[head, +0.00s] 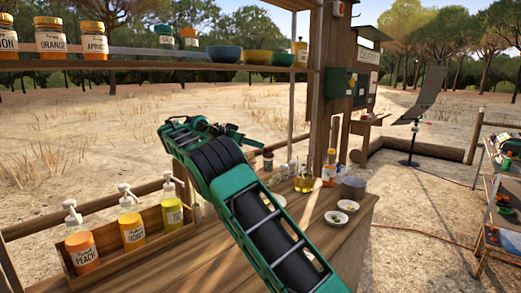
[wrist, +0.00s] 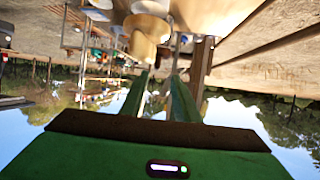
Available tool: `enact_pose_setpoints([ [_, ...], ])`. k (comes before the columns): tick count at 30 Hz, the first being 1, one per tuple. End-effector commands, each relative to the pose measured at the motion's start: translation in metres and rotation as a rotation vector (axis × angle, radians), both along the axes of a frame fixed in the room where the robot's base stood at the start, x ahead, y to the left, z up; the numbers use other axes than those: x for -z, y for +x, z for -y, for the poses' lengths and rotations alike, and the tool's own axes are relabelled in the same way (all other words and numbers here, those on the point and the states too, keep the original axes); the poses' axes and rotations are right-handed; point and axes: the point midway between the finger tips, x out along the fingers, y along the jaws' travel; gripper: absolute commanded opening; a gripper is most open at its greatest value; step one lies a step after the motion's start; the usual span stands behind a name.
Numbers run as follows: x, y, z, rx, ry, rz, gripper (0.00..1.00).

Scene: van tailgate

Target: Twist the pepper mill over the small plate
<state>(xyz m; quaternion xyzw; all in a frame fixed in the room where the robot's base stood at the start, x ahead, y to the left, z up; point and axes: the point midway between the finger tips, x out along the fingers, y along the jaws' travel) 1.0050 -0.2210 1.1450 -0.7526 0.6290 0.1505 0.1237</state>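My gripper (head: 246,138) is above the far part of the wooden table in the head view. In the wrist view, which is upside down, its two green fingers (wrist: 160,82) stand apart with nothing clearly held between them. A tan, rounded object (wrist: 143,47) lies just beyond the fingertips there; I cannot tell whether it is the pepper mill. I cannot pick out the mill surely in the head view. Two small white dishes (head: 347,205) (head: 335,218) with something in them sit on the table. Another pale dish (head: 278,200) is partly hidden by my arm. Which is the small plate is unclear.
Jars (head: 268,161), a glass (head: 303,181), a yellow-orange bottle (head: 328,173) and a grey pot (head: 353,187) crowd the table's far end. A wooden box (head: 150,246) of pump bottles is at left. A shelf (head: 150,65) hangs above. The table's right front (head: 345,245) is clear.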

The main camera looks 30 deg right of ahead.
Motion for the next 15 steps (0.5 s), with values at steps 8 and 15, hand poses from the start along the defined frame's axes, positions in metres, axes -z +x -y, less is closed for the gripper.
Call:
enact_pose_setpoints([
  [8, -0.011, -0.003, -0.027, -0.002, -0.001, 0.001, 0.28],
  [15, -0.012, -0.004, -0.029, -0.002, 0.000, 0.001, 0.28],
])
